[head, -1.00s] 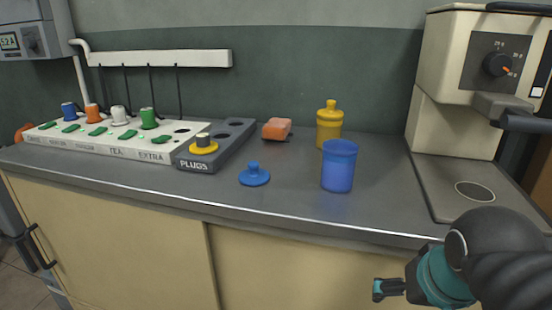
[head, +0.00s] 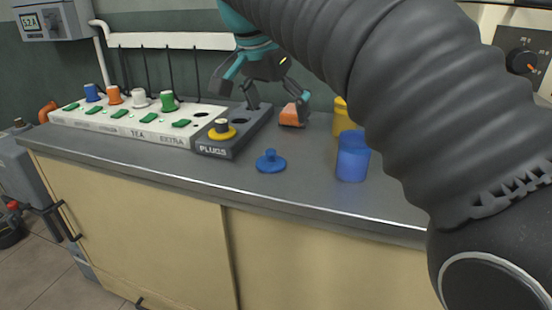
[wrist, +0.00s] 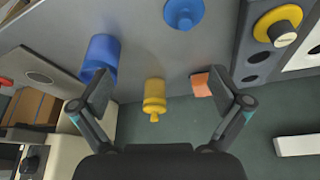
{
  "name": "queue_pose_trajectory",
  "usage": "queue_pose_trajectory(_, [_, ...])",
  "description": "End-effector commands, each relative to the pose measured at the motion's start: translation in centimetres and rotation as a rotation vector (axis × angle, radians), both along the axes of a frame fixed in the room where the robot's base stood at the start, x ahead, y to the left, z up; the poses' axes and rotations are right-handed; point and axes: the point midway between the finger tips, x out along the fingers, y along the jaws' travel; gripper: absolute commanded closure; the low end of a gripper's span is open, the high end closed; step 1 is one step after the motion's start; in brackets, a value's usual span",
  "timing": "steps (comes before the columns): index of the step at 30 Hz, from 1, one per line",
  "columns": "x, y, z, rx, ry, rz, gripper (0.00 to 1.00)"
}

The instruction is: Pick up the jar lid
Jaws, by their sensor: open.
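The blue jar lid (head: 271,161), a round disc with a knob on top, lies flat on the grey counter. It also shows at the top of the wrist view (wrist: 183,13). The open blue jar (head: 353,156) stands to its right and shows at the left in the wrist view (wrist: 102,54). My gripper (head: 262,96) is open and empty, its fingers spread wide. In the head view it appears above and behind the lid, over the back of the counter. In the wrist view, the lid lies beyond the open fingers (wrist: 160,92), clear of both.
A yellow lidded jar (wrist: 154,96) and an orange sponge-like block (head: 291,115) stand near the wall. The grey plugs holder (head: 222,146) with a yellow-rimmed plug is left of the lid. A white switch strip (head: 130,126) lies farther left. The counter front around the lid is clear.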

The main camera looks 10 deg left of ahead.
Motion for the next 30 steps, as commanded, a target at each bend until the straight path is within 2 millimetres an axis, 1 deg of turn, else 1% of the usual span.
queue_pose_trajectory(1, [-0.1, 1.8, 0.2, -0.001, -0.005, -0.014, 0.0])
queue_pose_trajectory(3, [-0.3, 3.3, 0.5, -0.001, -0.012, -0.04, 0.0])
queue_pose_trajectory(6, [-0.5, 4.6, 0.6, 0.0, -0.019, -0.066, 0.0])
queue_pose_trajectory(8, [-0.5, 4.9, 0.5, 0.0, -0.02, -0.073, 0.0])
queue_pose_trajectory(11, [-0.2, 4.9, -0.5, -0.001, -0.021, -0.08, 0.0])
queue_pose_trajectory(18, [1.2, 4.0, -4.5, -0.001, -0.021, -0.08, 0.0])
queue_pose_trajectory(21, [1.8, 3.8, -5.8, 0.0, -0.021, -0.078, 0.0])
queue_pose_trajectory(24, [2.1, 3.6, -6.7, 0.001, -0.022, -0.078, 0.0])
queue_pose_trajectory(30, [2.5, 3.4, -7.7, 0.0, -0.021, -0.078, 0.0])
